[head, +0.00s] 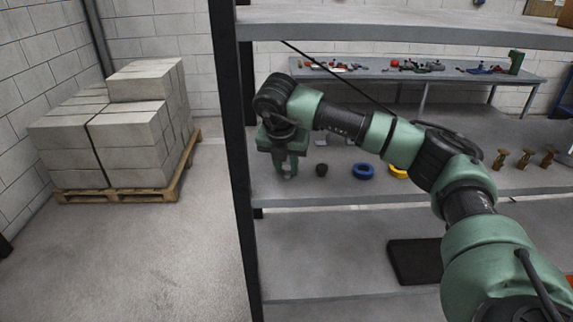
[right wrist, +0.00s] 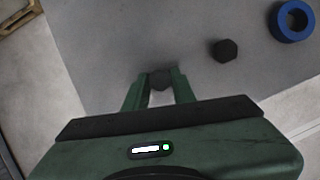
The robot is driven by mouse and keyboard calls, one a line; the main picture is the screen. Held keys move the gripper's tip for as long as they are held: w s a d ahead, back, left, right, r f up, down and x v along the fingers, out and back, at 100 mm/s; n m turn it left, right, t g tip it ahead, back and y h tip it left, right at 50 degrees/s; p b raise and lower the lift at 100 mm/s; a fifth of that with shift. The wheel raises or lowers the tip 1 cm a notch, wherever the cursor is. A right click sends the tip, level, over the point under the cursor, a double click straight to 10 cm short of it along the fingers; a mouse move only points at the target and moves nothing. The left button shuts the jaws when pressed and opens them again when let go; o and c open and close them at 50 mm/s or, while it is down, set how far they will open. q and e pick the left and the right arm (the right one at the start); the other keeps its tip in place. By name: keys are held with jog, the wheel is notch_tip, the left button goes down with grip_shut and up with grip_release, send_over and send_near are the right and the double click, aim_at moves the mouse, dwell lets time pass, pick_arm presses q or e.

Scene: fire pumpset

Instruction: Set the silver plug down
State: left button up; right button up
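My right gripper (head: 287,172) points down over the left end of the middle shelf (head: 445,180). In the right wrist view, its two green fingers (right wrist: 160,84) are closed on a small grey plug (right wrist: 160,78), which shows between the fingertips. I take this to be the silver plug, though it looks dark grey here. The fingertips are close to the shelf surface; I cannot tell whether the plug touches it. In the head view the plug is too small to make out between the fingers. My left gripper is not in view.
A dark hexagonal plug (head: 321,170) stands right of the gripper, then a blue ring (head: 363,171), a yellow ring (head: 398,173) and several brass fittings (head: 525,159). A black shelf post (head: 236,150) stands left. A dark mat (head: 414,262) lies on the lower shelf.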

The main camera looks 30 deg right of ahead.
jog(key=o, duration=0.3)
jog(key=shift+r, duration=0.15)
jog(key=shift+a+r, duration=0.1)
jog(key=shift+r, duration=0.1)
jog(key=shift+b+v, duration=1.95)
jog(key=shift+v, duration=3.8)
